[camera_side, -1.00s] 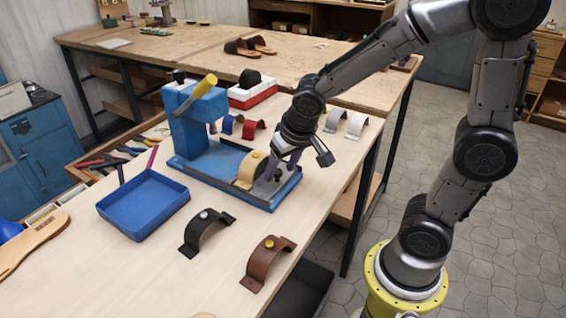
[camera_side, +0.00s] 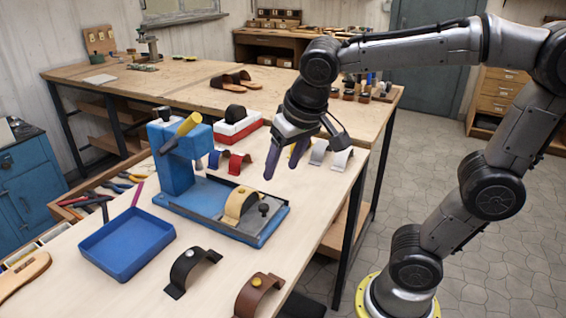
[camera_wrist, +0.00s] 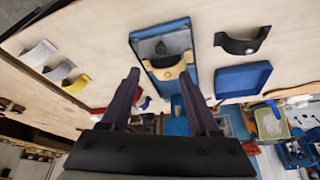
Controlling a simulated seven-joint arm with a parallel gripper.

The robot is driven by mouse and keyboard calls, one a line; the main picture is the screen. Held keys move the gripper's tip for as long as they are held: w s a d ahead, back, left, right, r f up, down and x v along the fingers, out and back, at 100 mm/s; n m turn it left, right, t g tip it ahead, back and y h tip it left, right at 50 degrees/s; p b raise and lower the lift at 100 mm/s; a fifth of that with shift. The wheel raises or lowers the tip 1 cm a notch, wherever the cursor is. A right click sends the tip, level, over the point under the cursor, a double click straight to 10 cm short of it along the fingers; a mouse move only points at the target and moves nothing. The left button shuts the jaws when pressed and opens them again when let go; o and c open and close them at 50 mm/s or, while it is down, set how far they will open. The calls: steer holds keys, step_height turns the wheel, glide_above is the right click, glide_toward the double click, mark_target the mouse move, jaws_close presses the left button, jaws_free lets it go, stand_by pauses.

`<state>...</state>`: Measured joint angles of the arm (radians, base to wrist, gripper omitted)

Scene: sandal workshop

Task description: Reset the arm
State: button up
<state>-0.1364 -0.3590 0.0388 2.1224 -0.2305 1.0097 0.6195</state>
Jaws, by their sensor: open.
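My gripper (camera_side: 285,162) is open and empty, raised above the table behind the blue press (camera_side: 177,165). Its two purple fingers point down and stand apart; in the wrist view the gripper (camera_wrist: 163,85) shows nothing between the fingertips but the scene beyond. The blue press has a yellow-handled lever (camera_side: 182,131) and a flat base. A tan strap (camera_side: 240,205) with a round stud stands arched on that base, clear of my gripper. The wrist view also shows the tan strap (camera_wrist: 168,72) on the press.
A blue tray (camera_side: 127,243), a black strap (camera_side: 190,268) and a brown strap (camera_side: 258,293) are at the front. Blue, red, yellow and white straps (camera_side: 340,158) stand behind the press. A red and white box (camera_side: 238,127) is farther back.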

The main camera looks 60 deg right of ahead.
steer(key=s+f+n+t+y, duration=0.1)
steer(key=s+f+n, duration=0.3)
steer(key=s, duration=0.6)
steer(key=shift+s+a+f+t+y, duration=0.15)
steer(key=shift+s+a+t+y, duration=0.15)
steer(key=shift+y, duration=0.1)
